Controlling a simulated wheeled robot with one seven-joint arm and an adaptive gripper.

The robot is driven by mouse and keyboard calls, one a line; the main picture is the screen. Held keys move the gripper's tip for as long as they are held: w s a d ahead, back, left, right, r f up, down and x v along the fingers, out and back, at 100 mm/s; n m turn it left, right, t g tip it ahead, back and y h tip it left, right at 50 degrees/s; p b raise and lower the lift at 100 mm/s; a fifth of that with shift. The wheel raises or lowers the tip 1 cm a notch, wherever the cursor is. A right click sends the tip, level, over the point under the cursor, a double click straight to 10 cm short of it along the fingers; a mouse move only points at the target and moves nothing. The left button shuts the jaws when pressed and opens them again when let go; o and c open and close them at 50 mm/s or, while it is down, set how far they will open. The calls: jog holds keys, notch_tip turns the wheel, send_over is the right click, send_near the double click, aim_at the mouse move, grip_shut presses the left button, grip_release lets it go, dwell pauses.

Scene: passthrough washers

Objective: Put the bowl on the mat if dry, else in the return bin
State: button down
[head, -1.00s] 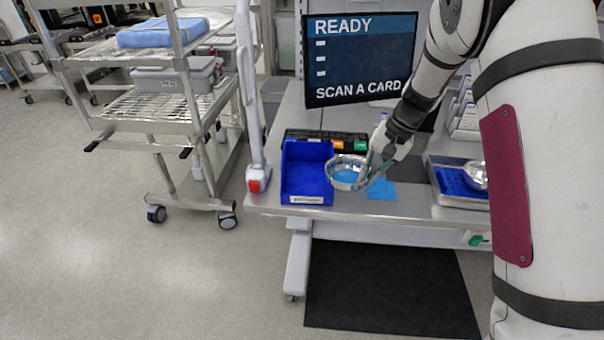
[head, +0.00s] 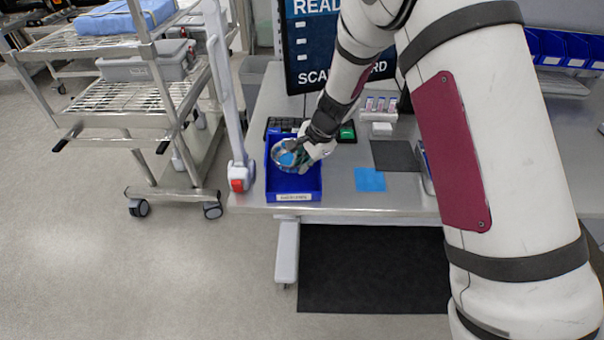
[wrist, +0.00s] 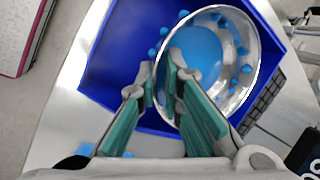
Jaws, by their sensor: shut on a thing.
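The metal bowl (head: 286,160) is over the back part of the blue bin (head: 296,196) in the head view. I cannot tell how far down it is. In the wrist view the bowl (wrist: 240,46) shows a blue pool inside and several blue drops on its inner wall, so it looks wet. My gripper (head: 304,150) is shut on the bowl's near wall; its green fingers (wrist: 162,76) straddle the rim. The bin (wrist: 112,62) spreads beneath the bowl. A dark grey mat (head: 395,155) lies bare on the bench to the right.
A blue square (head: 370,180) lies on the bench between bin and mat. A white post (head: 226,110) stands left of the bin, with a wire cart (head: 125,105) beyond.

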jog(key=shift+f+p, duration=0.3)
jog(key=shift+f, duration=1.65)
jog(key=shift+f, duration=0.1)
jog(key=c, duration=1.7)
grip_release()
jog(key=v, duration=1.2)
jog(key=shift+b, duration=0.35)
